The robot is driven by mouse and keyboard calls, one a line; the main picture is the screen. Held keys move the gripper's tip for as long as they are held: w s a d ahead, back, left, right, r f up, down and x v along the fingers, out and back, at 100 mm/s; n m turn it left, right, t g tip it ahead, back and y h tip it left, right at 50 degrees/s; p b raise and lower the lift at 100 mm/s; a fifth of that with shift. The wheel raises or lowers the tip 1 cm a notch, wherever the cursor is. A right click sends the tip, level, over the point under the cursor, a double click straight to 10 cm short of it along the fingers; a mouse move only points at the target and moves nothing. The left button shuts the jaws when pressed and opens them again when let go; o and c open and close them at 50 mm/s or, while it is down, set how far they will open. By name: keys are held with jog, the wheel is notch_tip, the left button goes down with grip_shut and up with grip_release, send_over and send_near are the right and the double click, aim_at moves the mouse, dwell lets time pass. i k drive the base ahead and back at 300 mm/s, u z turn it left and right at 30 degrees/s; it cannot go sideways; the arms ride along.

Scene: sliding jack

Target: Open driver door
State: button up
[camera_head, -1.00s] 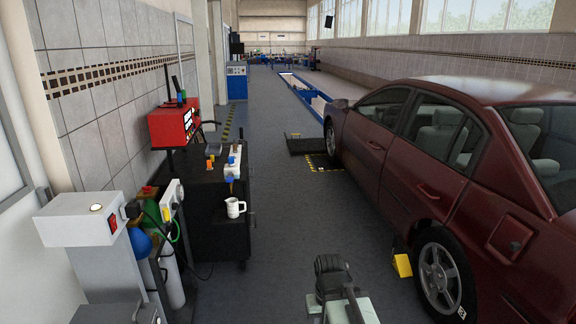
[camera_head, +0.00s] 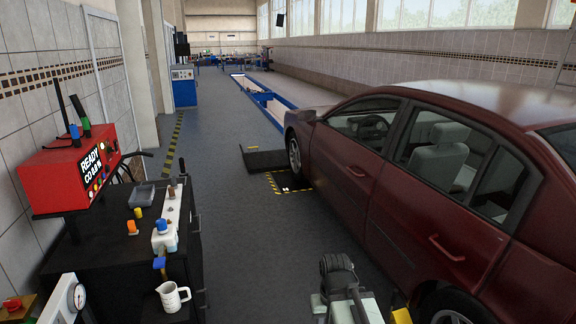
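A dark red car (camera_head: 400,215) stands along the right side, facing away from me. Its driver door (camera_head: 345,165) is the front door on the near left side and looks shut, with a handle (camera_head: 357,171) near its rear edge. The rear door (camera_head: 430,225) is nearer to me, with its own handle (camera_head: 446,249). My arm shows at the bottom centre, left of the rear of the car and apart from the driver door. My gripper's fingers cannot be made out, so I cannot tell whether it is open or shut.
A black cart (camera_head: 150,235) with a red analyser box (camera_head: 72,168), bottles and a white jug (camera_head: 172,297) stands at the left. A yellow wheel chock (camera_head: 401,316) is by the rear wheel. Clear floor (camera_head: 240,230) runs between cart and car. A dark plate (camera_head: 266,160) lies near the front wheel.

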aim_at(346, 170)
jog(key=i, duration=2.1)
jog(key=u, duration=0.35)
jog(key=i, duration=2.05)
jog(key=u, duration=0.3)
jog(key=i, duration=0.75)
jog(key=u, duration=0.1)
